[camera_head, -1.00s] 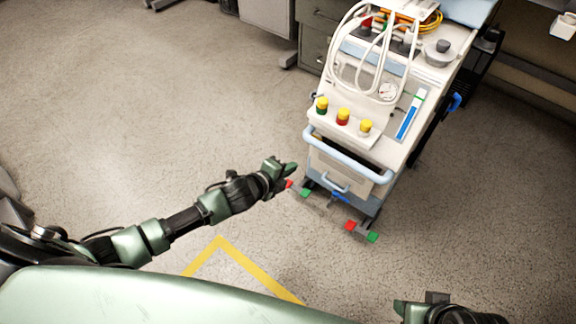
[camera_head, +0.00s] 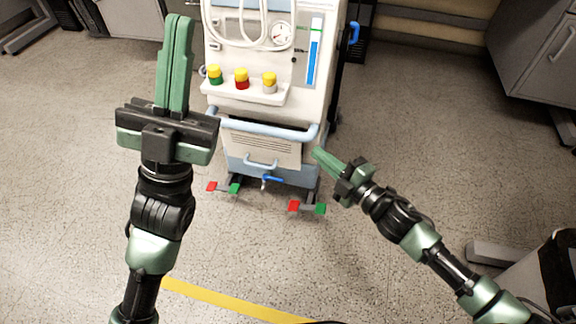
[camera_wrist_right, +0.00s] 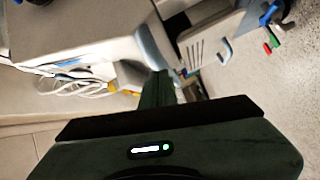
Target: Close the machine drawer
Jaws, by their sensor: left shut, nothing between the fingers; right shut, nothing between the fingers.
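The white and light-blue machine (camera_head: 300,85) stands at the upper middle of the head view. Its drawer (camera_head: 260,148) is low on the front, under the blue push bar (camera_head: 262,130). The drawer front has slots and a light-blue handle (camera_head: 261,163). A dark gap shows above the drawer front; how far it stands out is hard to tell. In the right wrist view the drawer front (camera_wrist_right: 198,52) sticks out beyond the fingers. My left gripper (camera_head: 178,20) is shut and empty, left of the machine. My right gripper (camera_head: 317,153) is shut and empty, just right of the drawer.
Red and green foot pedals (camera_head: 307,207) stick out at the machine's base. Yellow, green and red capped knobs (camera_head: 242,79) sit on a ledge above the bar. A grey cabinet (camera_head: 540,55) stands at right. Floor in front is clear up to a yellow line (camera_head: 230,302).

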